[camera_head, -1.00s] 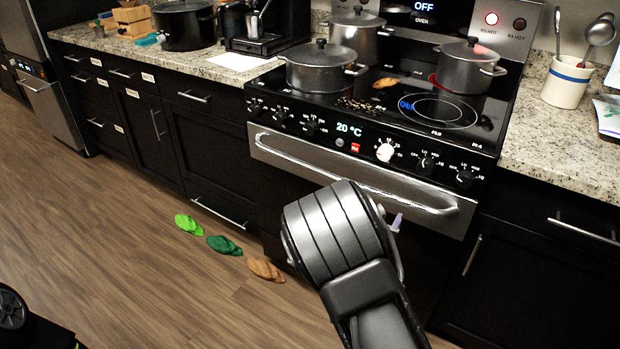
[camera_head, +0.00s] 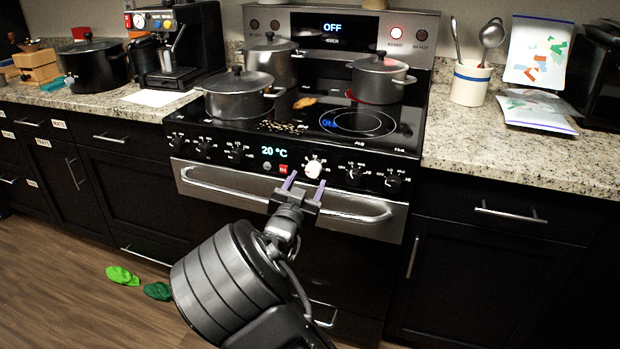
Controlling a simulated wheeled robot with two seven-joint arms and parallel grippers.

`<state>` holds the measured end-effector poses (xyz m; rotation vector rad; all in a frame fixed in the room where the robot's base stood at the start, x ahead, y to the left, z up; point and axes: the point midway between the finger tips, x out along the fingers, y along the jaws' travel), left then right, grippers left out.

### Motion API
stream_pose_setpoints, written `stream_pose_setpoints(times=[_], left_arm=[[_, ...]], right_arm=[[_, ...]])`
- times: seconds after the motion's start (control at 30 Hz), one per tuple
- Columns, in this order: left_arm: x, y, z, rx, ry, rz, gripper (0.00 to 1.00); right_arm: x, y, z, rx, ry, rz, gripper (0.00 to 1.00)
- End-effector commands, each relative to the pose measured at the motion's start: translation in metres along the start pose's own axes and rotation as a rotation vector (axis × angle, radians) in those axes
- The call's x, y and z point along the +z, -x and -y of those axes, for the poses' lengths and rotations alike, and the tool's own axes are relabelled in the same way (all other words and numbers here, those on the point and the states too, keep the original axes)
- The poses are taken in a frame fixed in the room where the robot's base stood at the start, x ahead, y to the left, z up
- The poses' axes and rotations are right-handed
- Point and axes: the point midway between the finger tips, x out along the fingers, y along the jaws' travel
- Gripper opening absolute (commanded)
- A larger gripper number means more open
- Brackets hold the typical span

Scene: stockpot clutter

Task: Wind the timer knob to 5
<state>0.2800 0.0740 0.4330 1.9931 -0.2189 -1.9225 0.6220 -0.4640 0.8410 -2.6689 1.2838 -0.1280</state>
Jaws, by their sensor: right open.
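The stove's front panel carries a white timer knob (camera_head: 313,169), right of the green "20 °C" display (camera_head: 274,152). My right gripper (camera_head: 304,184) is in front of the oven handle, just below the white knob. Its two purple-tipped fingers are apart and point up toward the panel, with nothing between them. Whether the fingers touch the panel or the knob cannot be told, but the knob looks clear of them. The marks around the knob are too small to read. My left gripper is out of view.
The oven handle (camera_head: 352,217) runs across below the knobs, close to my right gripper. Black knobs (camera_head: 354,175) sit to either side on the panel. Pots (camera_head: 238,97) stand on the cooktop. Green cloth-like items (camera_head: 122,276) lie on the floor at left.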

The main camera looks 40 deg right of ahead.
Motion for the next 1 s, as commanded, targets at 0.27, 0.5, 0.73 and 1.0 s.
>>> stream_pose_setpoints(times=[0.27,0.5,0.73,1.0], left_arm=[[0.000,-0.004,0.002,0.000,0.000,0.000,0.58],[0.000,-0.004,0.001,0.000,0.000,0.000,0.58],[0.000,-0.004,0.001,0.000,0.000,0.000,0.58],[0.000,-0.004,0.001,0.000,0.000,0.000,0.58]], right_arm=[[0.000,-0.034,-0.001,0.001,0.002,-0.001,0.58],[0.000,-0.037,0.000,0.000,0.002,0.000,0.58],[0.000,-0.036,0.000,0.000,0.001,0.000,0.45],[0.000,-0.036,0.000,0.000,0.001,0.000,0.23]])
